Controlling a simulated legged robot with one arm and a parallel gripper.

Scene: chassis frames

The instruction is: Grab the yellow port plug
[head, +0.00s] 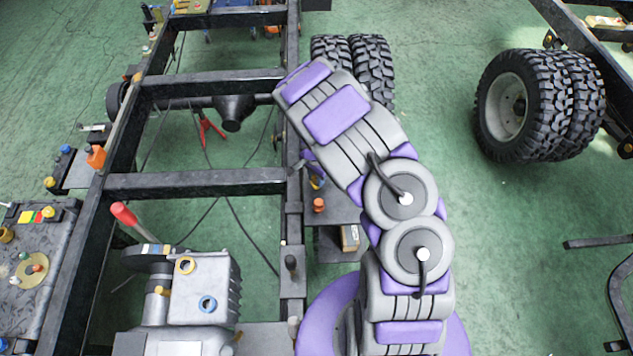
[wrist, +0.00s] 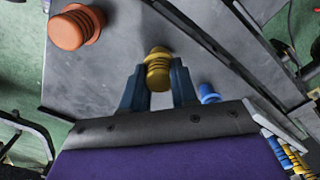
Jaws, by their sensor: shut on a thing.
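The yellow port plug (wrist: 158,74) is a ribbed, stepped yellow cap, seen in the wrist view between the two dark fingers of my gripper (wrist: 158,68). The gripper is shut on it, one finger against each side. The plug is over or on a grey plate (wrist: 110,65); I cannot tell whether it still touches the plate. In the head view my gripper is small and mostly hidden beside my arm, near the frame rail.
An orange plug (wrist: 75,27) stands on the plate to the left, and a blue plug (wrist: 208,93) lies close by the right finger. A dark chassis rail (head: 290,170) runs beside my arm. Large tyres (head: 505,105) stand at the right; the green floor between is clear.

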